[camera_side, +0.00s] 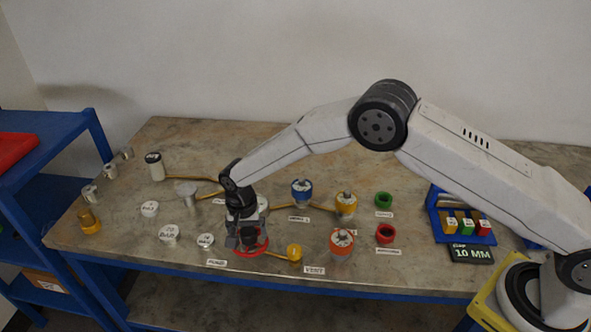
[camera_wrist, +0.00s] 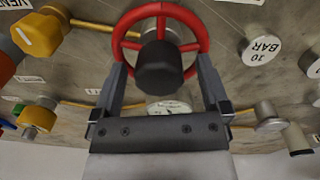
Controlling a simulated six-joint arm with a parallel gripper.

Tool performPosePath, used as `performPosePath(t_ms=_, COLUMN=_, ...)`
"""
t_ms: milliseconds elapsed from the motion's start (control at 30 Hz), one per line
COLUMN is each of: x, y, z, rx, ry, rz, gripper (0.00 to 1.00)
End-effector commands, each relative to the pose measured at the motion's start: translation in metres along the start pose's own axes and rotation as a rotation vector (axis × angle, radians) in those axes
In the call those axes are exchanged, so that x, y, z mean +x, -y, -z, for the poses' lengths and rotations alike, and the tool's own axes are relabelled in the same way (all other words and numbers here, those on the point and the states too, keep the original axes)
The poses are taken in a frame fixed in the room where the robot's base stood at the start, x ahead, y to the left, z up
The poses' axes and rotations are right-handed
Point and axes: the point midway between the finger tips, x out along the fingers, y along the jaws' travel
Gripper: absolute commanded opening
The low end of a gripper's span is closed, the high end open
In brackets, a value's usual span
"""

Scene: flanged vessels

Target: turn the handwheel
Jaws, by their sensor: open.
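The handwheel (camera_wrist: 197,30) is a red spoked ring with a dark hub in the middle, seen at the top centre of the wrist view. In the side view the red handwheel (camera_side: 264,246) stands near the table's front edge, partly hidden behind my gripper (camera_side: 247,240). In the wrist view my gripper (camera_wrist: 162,90) is open, with its two fingers reaching up on either side of the dark hub, near the ring's lower edge. I cannot tell whether the fingers touch the ring.
Blue shelving (camera_side: 45,160) is at the left.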

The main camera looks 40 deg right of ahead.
Motion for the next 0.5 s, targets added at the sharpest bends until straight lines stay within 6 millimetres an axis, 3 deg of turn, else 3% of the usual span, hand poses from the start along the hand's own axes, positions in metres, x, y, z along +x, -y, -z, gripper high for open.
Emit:
performPosePath(t_ms=167, x=-0.012, y=0.000, z=0.000, rx=0.000, ry=0.000, rz=0.000, gripper=0.96)
performPosePath(t_ms=500, x=-0.055, y=0.000, z=0.000, rx=0.000, ry=-0.001, rz=0.002, gripper=0.96)
